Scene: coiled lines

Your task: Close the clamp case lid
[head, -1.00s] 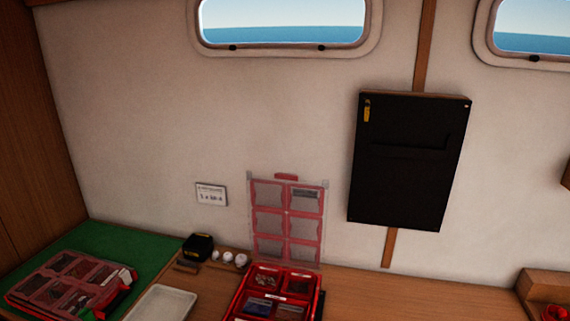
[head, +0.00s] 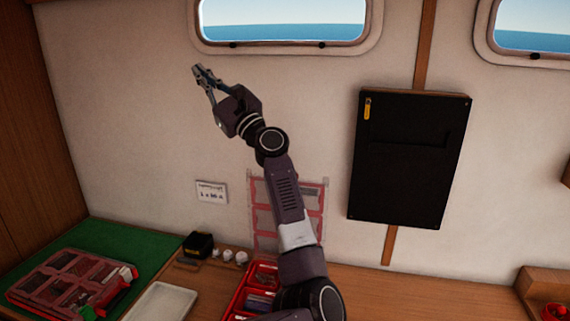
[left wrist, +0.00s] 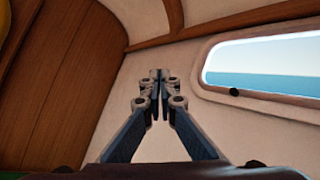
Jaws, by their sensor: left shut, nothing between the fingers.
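A red case (head: 240,300) stands on the bench at the bottom centre, with red bins inside. Its clear lid with red frames (head: 258,232) stands open, upright against the wall. My left arm crosses in front and hides much of the case and lid. My left gripper (head: 199,72) is raised high, below the left window and well above the lid. It is shut and empty; its fingers also show together in the left wrist view (left wrist: 160,78). My right gripper is not in view.
A second red case (head: 65,278), lid down, lies on a green mat (head: 120,238) at the left. A white tray (head: 162,303), a black box (head: 198,245) and small white items (head: 228,256) stand between. A black panel (head: 408,160) hangs right.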

